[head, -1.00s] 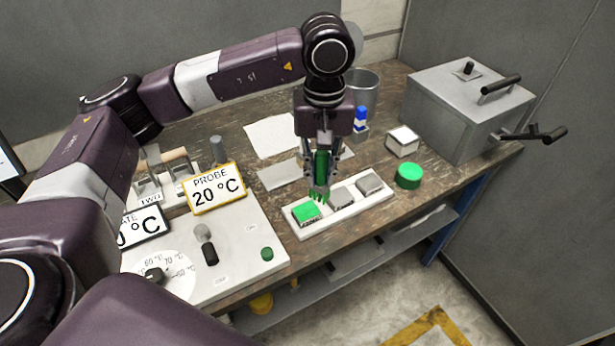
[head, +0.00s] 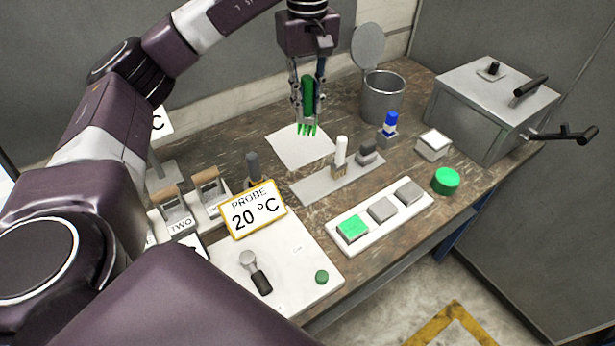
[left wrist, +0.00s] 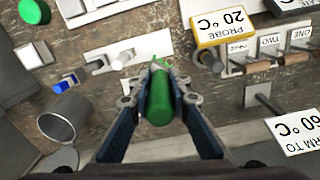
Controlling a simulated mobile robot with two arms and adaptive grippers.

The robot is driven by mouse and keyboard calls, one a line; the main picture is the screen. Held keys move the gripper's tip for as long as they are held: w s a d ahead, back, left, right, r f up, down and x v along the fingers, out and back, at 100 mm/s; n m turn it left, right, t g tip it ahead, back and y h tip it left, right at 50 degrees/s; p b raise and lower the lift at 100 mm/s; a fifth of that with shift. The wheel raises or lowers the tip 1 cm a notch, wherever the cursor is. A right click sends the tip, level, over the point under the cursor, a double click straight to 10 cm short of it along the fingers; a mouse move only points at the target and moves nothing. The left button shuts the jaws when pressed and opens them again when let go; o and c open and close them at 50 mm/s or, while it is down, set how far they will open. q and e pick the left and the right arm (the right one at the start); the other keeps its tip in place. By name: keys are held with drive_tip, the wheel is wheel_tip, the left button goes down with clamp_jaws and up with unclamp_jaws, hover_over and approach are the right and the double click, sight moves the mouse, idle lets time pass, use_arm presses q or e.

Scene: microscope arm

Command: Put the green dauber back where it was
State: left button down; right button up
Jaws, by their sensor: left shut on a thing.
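The green dauber (head: 308,93) is upright in my left gripper (head: 307,116), with its green bristles pointing down. The gripper is shut on its handle and holds it above the white sheet (head: 300,150) at the back of the bench. In the left wrist view the dauber (left wrist: 158,98) shows between the two fingers. In front of the sheet lies a grey rack strip (head: 309,190). A white-handled dauber (head: 341,152) and a grey block-like piece (head: 367,153) stand on it; its left part is bare. My right gripper is out of view.
A white tray (head: 395,228) holds a green pad (head: 352,227) and two grey pads. A blue-topped item (head: 389,124), open metal bin (head: 382,100), small white-topped box (head: 433,143), green round lid (head: 446,180) and grey metal box (head: 485,110) stand rightward. The probe sign (head: 254,209) stands left.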

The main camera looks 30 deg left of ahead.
sight(313, 123)
use_arm(q)
drive_tip(key=f, duration=0.3)
drive_tip(key=d+f, duration=0.1)
drive_tip(key=f, duration=0.2)
drive_tip(key=shift+d+f, duration=0.15)
drive_tip(key=f+p, duration=0.1)
drive_tip(key=f, duration=0.3)
drive_tip(key=f+p, duration=0.1)
drive_tip(key=f, duration=0.3)
drive_tip(key=f+p, duration=0.1)
drive_tip(key=f, duration=0.3)
drive_tip(key=shift+a+f, duration=0.25)
drive_tip(key=shift+f, duration=0.35)
drive_tip(key=shift+f+b, duration=0.2)
drive_tip(key=shift+b, duration=0.1)
drive_tip(key=c, duration=1.8)
unclamp_jaws()
drive_tip(key=shift+r, duration=0.1)
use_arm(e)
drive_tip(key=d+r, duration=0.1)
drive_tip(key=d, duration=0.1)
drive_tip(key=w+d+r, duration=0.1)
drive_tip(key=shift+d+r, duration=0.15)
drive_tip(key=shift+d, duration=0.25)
